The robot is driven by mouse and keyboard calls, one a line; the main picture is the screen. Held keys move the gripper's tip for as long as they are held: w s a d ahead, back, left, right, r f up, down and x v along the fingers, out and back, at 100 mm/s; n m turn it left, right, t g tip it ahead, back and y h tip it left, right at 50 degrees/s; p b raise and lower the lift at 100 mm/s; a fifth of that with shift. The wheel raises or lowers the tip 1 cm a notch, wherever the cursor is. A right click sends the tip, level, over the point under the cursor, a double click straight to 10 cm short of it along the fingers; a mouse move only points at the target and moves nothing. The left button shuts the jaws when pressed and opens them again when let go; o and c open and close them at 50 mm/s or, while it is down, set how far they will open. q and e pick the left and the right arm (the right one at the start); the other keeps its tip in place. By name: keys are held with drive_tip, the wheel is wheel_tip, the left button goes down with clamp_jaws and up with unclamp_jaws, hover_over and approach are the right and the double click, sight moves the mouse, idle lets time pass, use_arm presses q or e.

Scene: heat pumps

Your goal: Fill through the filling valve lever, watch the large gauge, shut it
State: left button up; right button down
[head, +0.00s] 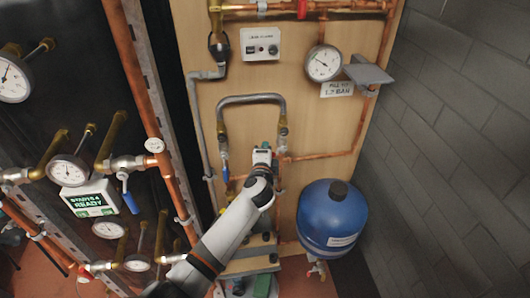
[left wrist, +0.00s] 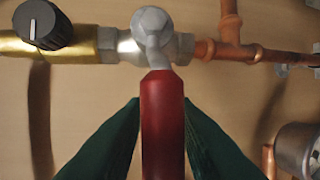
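The left wrist view shows a red lever (left wrist: 163,125) hanging straight down from a grey metal valve (left wrist: 154,35). My left gripper (left wrist: 163,108) has its green fingers on either side of this lever, with a thin gap at the left, so it looks open around it. In the head view my left gripper (head: 262,155) is in front of the wooden panel, below the grey hose loop, and hides the lever. The large gauge (head: 323,62) is higher on the panel, above a "fill to 1.2 bar" label (head: 338,89); its reading is too small to tell. My right gripper is not in view.
A black knob (left wrist: 42,22) sits on brass left of the valve. A blue vessel (head: 331,216) stands right of my arm. A grey shelf (head: 368,73) juts out beside the gauge. A frame with more gauges (head: 67,170) is at left, a block wall (head: 465,140) at right.

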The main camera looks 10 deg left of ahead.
use_arm(q)
drive_tip(key=shift+o, duration=1)
drive_tip(key=b+v, duration=0.1)
drive_tip(key=v, duration=1.1)
idle(0.8)
